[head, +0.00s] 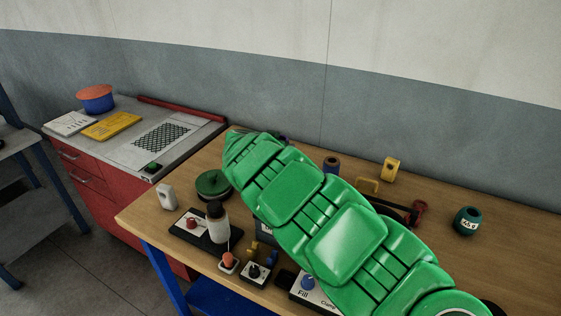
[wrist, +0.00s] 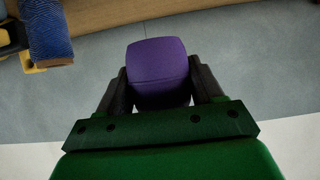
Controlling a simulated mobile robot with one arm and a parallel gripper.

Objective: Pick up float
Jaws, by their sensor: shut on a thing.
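A purple float (wrist: 158,62) with a smooth, rounded-square face sits between the two dark fingers of my gripper (wrist: 158,78) in the wrist view. The fingers touch it on its left and right sides, and it hides what is directly behind it. In the head view my green arm covers most of the gripper. Only a small purple patch of the float (head: 286,138) shows past the arm's far end, near the back edge of the wooden bench.
The wooden bench (head: 510,245) holds a dark green labelled cylinder (head: 467,221), a yellow block (head: 390,168), a blue spool (head: 331,165), a green disc (head: 213,185) and a bottle (head: 218,225). Controls line its front. A red cabinet (head: 110,200) stands left. The bench's right end is fairly clear.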

